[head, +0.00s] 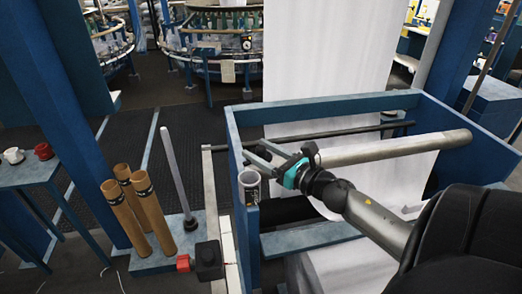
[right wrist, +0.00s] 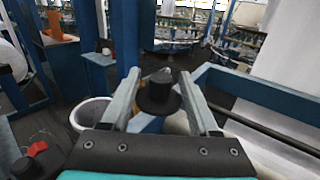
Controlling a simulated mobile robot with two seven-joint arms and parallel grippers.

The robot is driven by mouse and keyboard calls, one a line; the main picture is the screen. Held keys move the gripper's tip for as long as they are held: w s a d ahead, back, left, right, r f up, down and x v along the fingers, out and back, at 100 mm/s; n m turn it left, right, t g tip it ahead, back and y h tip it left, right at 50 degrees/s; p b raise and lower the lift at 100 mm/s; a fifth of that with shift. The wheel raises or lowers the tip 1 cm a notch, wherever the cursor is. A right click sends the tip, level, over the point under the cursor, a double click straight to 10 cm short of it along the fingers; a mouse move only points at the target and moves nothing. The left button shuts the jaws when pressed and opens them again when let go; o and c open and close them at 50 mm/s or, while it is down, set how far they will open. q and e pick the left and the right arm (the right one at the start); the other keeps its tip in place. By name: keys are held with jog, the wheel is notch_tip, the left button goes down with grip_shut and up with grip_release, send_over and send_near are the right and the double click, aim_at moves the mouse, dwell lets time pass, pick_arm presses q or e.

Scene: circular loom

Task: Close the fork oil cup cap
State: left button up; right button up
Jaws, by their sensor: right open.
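A white cup (head: 249,187) with dark print stands at the near left corner of the blue frame. Its mouth is uncovered; it also shows in the right wrist view (right wrist: 91,113), left of the fingers. My right gripper (head: 256,157) is open, just above and behind the cup in the head view, its fingers pointing left. In the right wrist view a black, hat-shaped piece (right wrist: 160,95) shows between the fingers (right wrist: 160,92). It looks like a cap with a knob, but I cannot tell its distance or whether it belongs to the cup. My left gripper is out of view.
A blue frame (head: 330,106) surrounds the white cloth (head: 325,62), with a pale roller (head: 400,148) across it. Left of the cup stand brown tubes (head: 153,212), a grey post (head: 174,170) and a black box (head: 209,259) with a red part. Dark floor lies beyond.

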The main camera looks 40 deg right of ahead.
grip_shut()
dwell(0.4)
dwell(0.9)
